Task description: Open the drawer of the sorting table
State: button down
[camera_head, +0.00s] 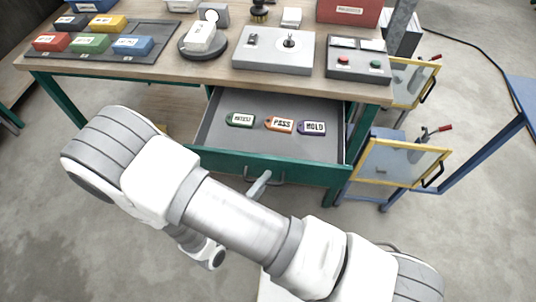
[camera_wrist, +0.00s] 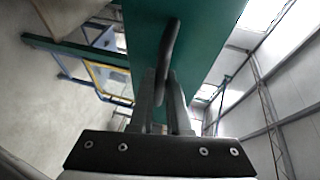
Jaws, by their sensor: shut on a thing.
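The sorting table (camera_head: 200,72) has a wooden top and green legs. Its drawer (camera_head: 215,130) is pulled out, showing a grey inside with three tags: a green one (camera_head: 240,120), an orange "PASS" one (camera_head: 280,125) and a purple "HOLD" one (camera_head: 312,128). The green drawer front (camera_head: 310,172) also fills the middle of the wrist view (camera_wrist: 205,40). My gripper (camera_wrist: 167,95) is shut on the dark drawer handle (camera_wrist: 172,45). In the head view my gripper (camera_head: 259,184) is at the drawer front, partly hidden by my arm.
On the tabletop stand coloured boxes on a dark tray (camera_head: 160,42), a round scale (camera_head: 203,52), a grey joystick panel (camera_head: 273,62) and a button box (camera_head: 358,66). A blue frame with yellow-edged panels (camera_head: 400,160) stands close right of the drawer. Concrete floor is open in front.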

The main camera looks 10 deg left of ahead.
jog(key=s, duration=0.6)
jog(key=shift+s+a, duration=0.15)
jog(key=shift+s, duration=0.25)
jog(key=c, duration=1.2)
grip_release()
jog(key=shift+o, duration=0.2)
jog(key=shift+s, duration=0.1)
jog(key=v, duration=1.7)
jog(key=shift+p, duration=0.3)
jog(key=shift+a+r, duration=0.1)
